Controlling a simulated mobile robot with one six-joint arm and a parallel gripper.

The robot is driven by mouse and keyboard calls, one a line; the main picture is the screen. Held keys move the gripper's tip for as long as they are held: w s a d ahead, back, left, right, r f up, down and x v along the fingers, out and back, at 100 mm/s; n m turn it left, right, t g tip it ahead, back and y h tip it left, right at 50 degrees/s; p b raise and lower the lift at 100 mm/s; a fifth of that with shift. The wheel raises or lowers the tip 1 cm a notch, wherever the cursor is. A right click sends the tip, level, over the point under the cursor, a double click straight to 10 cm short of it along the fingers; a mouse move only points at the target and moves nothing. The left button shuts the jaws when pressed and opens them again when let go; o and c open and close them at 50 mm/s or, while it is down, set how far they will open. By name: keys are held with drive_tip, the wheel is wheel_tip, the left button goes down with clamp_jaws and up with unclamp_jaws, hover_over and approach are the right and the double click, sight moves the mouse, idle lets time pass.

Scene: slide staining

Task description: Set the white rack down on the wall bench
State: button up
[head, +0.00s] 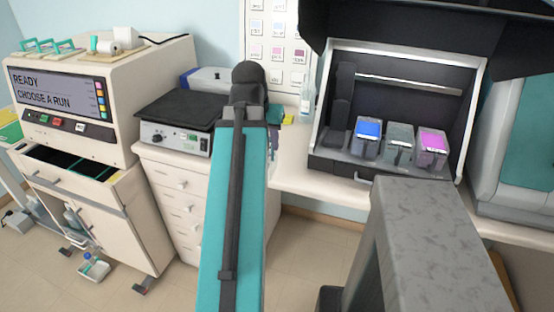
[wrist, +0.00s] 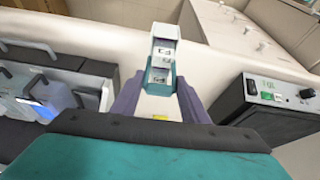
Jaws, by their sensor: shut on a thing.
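My gripper (wrist: 160,84) shows in the wrist view with its two purple-grey fingers on either side of the white rack (wrist: 164,46). It is shut on the rack, which has a white upper part with small dark marks and a teal part nearer the fingers. The white wall bench (wrist: 216,68) spreads below and around the rack. I cannot tell whether the rack touches it. In the head view, the wall bench (head: 305,188) runs beneath the hood, and my arm hides the rack and most of the gripper.
A black-topped device (head: 172,143) stands left of my arm; its edge shows right in the wrist view (wrist: 262,100). A dark hood (head: 330,164) with blue, grey and magenta jars stands right. A bottle (head: 307,100) stands by the wall. Bare bench lies between device and hood.

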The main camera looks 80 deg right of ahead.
drive_tip(key=s, duration=0.3)
drive_tip(key=shift+r+m, duration=0.1)
drive_tip(key=shift+m, duration=0.2)
drive_tip(key=d+p, duration=0.2)
drive_tip(key=p, duration=0.3)
drive_tip(key=shift+w+d+p, duration=0.15)
drive_tip(key=shift+d+p, duration=0.15)
drive_tip(key=w+d+f+p, duration=0.1)
drive_tip(key=d+p, duration=0.1)
drive_tip(key=d, duration=1)
drive_tip(key=shift+f+p, duration=0.2)
drive_tip(key=shift+p, duration=0.15)
drive_tip(key=shift+w, duration=0.1)
